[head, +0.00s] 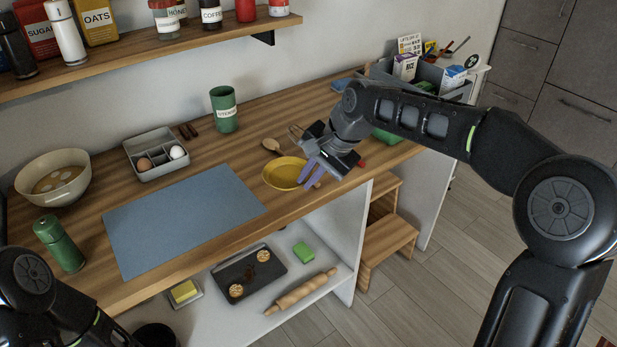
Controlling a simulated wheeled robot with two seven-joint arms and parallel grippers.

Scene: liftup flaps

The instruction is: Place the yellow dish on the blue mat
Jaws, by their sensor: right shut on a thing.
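The yellow dish (282,174) is a shallow oval at the counter's front edge, right of the blue mat (180,220). The mat lies flat and bare on the wooden counter. My right gripper (311,174) has its purple fingers closed on the dish's right rim. The dish looks about level; I cannot tell whether it touches the counter. My left arm shows at the lower left, but its gripper is out of view.
A grey egg tray (155,155), green canister (224,109), wooden spoon (271,146), bowl (53,178) and green shaker (58,243) stand around the mat. A shelf of jars (150,45) hangs above. Below are a baking tray (249,273) and rolling pin (301,290).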

